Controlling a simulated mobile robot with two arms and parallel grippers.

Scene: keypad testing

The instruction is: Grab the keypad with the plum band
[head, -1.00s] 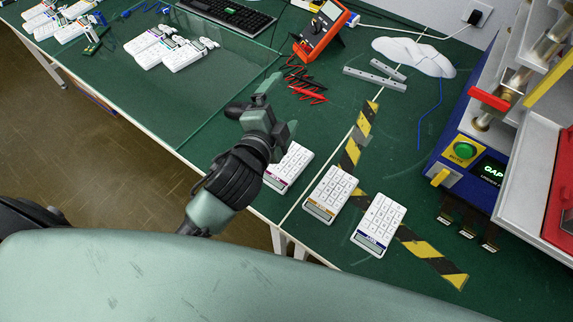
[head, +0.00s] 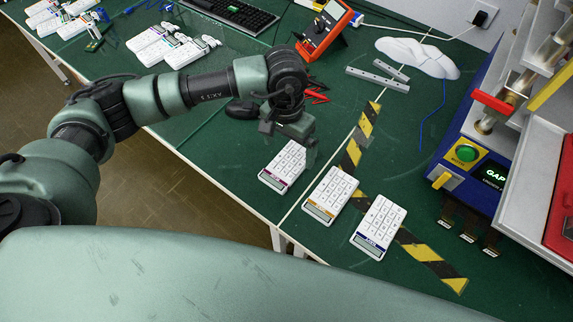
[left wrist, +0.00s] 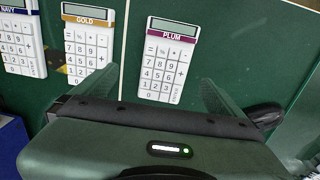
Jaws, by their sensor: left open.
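The keypad with the plum band (head: 285,165) lies flat on the green bench near its front edge, leftmost of three white keypads. In the left wrist view it is labelled PLUM (left wrist: 167,62) and lies between my open fingers in the picture. My left gripper (head: 291,128) is open and empty, just behind and above this keypad in the head view; its fingers (left wrist: 220,98) also show in the wrist view. I cannot tell the exact height gap. My right gripper is not in view.
The gold-band keypad (head: 331,196) and navy-band keypad (head: 379,226) lie to the right, by yellow-black tape (head: 432,259). A black mouse (head: 242,108) sits left of the gripper. A test machine (head: 466,152) stands at right; an orange multimeter (head: 327,30) stands behind.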

